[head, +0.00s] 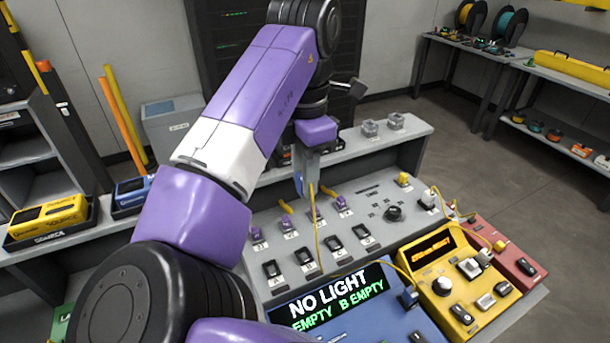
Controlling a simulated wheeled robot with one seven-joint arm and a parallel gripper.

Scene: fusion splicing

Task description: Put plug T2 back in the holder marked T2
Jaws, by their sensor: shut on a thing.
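My gripper (306,182) points down over the grey sloped panel (372,205), above a row of purple holders. It is shut on a plug that is mostly hidden by the fingers. A thin yellow cable (317,235) hangs from it across the panel. The purple holders show at the left end (257,236), in the middle (316,214) and at the right (341,203). Small white labels sit below them, too small to read, so I cannot tell which is marked T2. I cannot tell whether the held plug touches a holder.
A row of black sockets (303,257) lies in front of the purple holders. A blue unit's screen (335,300) reads NO LIGHT, EMPTY, B EMPTY. A yellow device (440,275) and a red one (510,245) stand at right. A raised grey shelf (400,140) runs behind the panel.

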